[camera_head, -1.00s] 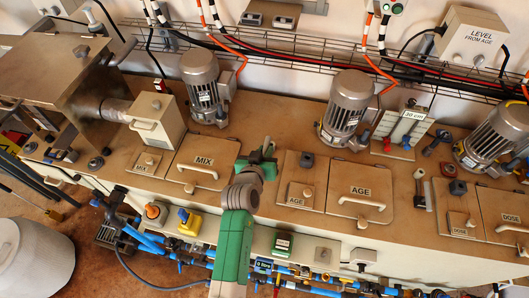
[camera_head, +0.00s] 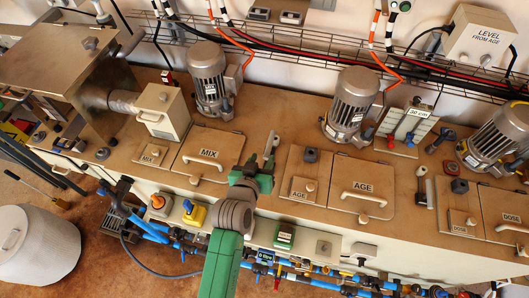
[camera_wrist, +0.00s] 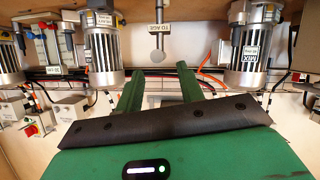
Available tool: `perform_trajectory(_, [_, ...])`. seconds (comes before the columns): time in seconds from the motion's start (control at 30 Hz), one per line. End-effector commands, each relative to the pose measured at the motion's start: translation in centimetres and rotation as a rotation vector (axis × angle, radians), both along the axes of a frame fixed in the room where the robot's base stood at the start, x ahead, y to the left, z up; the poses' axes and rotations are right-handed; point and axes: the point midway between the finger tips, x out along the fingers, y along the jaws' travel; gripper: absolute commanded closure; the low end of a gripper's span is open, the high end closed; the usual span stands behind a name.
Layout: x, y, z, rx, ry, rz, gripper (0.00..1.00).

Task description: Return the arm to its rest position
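My green gripper (camera_head: 258,172) is above the front of the brown bench top, between the MIX lid (camera_head: 208,154) and the AGE lid (camera_head: 363,187). In the wrist view its two green fingers (camera_wrist: 158,82) stand apart with nothing between them, so it is open and empty. A grey lever with a TO AGE label (camera_wrist: 157,42) shows beyond the fingertips, apart from them. In the head view this lever (camera_head: 270,146) stands just behind my gripper. My arm's green link comes up from the bottom edge and hides part of the bench front.
Grey motors (camera_head: 208,82) (camera_head: 351,106) stand along the back of the bench. A small hatch (camera_head: 303,190) lies right of my gripper. Blue pipes and valves run along the bench's lower front. A white drum (camera_head: 38,245) stands on the floor at left.

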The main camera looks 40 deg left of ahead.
Motion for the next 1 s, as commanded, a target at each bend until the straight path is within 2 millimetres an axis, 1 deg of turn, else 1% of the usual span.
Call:
perform_trajectory(0.5, [0.0, 0.0, 0.0, 0.001, -0.001, 0.000, 0.62])
perform_trajectory(0.57, [0.3, -0.2, 0.6, 0.006, -0.008, -0.006, 0.62])
perform_trajectory(0.63, [1.5, -1.1, 2.8, 0.027, -0.036, -0.026, 0.62])
perform_trajectory(0.67, [2.3, -1.7, 4.5, 0.042, -0.058, -0.040, 0.62])
perform_trajectory(0.7, [3.5, -2.8, 7.1, 0.066, -0.092, -0.063, 0.62])
perform_trajectory(0.77, [5.3, -4.9, 11.8, 0.107, -0.152, -0.103, 0.62])
perform_trajectory(0.8, [6.2, -6.5, 15.0, 0.136, -0.194, -0.128, 0.62])
perform_trajectory(0.83, [6.8, -7.7, 17.5, 0.155, -0.227, -0.148, 0.62])
perform_trajectory(0.87, [7.2, -9.0, 19.9, 0.176, -0.260, -0.167, 0.62])
perform_trajectory(0.9, [7.6, -10.7, 23.2, 0.204, -0.306, -0.190, 0.62])
perform_trajectory(0.93, [7.7, -12.0, 25.6, 0.223, -0.340, -0.208, 0.62])
perform_trajectory(0.97, [7.7, -13.4, 28.0, 0.243, -0.376, -0.224, 0.62])
perform_trajectory(1.0, [7.5, -15.2, 31.2, 0.268, -0.424, -0.246, 0.62])
